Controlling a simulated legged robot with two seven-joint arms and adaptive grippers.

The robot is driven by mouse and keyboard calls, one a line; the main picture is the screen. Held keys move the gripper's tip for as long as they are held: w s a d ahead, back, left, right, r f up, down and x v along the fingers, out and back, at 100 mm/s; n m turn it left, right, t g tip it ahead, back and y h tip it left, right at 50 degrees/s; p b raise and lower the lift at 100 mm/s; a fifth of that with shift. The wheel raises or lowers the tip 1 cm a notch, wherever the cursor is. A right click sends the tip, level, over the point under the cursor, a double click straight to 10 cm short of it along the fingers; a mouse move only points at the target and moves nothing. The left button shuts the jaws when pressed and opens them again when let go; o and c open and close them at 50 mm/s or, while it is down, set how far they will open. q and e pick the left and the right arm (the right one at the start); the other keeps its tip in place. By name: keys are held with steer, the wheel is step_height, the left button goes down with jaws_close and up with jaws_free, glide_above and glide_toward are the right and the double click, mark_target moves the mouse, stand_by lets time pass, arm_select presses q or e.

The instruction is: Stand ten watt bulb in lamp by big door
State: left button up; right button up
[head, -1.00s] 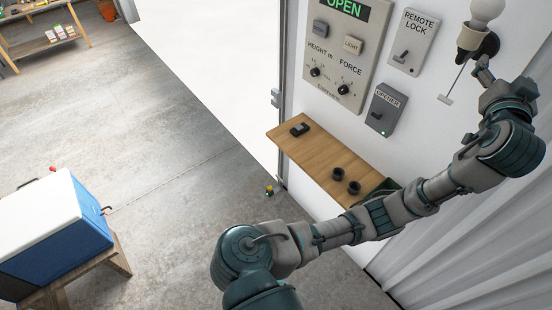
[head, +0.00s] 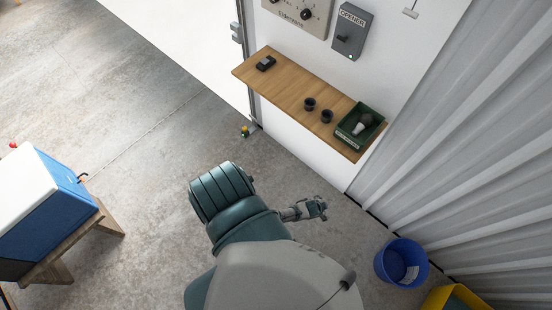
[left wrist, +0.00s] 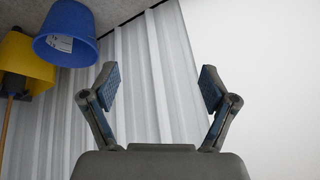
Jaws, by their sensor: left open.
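A green tray (head: 343,139) stands at the right end of the wooden shelf (head: 290,88). A white bulb (head: 359,129) lies in it beside a dark round item; no wattage mark is readable. The lamp itself is outside the current views; only its pull cord's end (head: 411,12) shows at the top. My left gripper (head: 320,207) is over the floor, below and left of the tray, apart from the shelf. In the left wrist view its two fingers (left wrist: 160,85) are spread with nothing between them. My right gripper is not in view.
A blue bucket (head: 391,268) and a yellow bin (head: 432,299) stand by the corrugated wall. Two small black cups (head: 318,110) and a black device (head: 266,63) are on the shelf. A blue-and-white cooler (head: 62,205) is on a wooden stand at left.

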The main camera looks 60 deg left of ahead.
arm_select(q)
steer(key=s+a+f+g, duration=0.15)
steer(key=s+f, duration=0.25)
steer(key=s, duration=0.8)
steer(key=s+a+f+n+g, duration=0.15)
steer(key=s+f, duration=0.25)
steer(key=s, duration=0.7)
steer(key=s+f+g, duration=0.2)
steer(key=s+f, duration=0.2)
steer(key=s, duration=0.8)
steer(key=shift+f+b, duration=2.3)
steer(key=shift+f, duration=0.1)
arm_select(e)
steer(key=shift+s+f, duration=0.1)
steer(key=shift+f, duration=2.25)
arm_select(q)
steer(key=shift+a, duration=0.2)
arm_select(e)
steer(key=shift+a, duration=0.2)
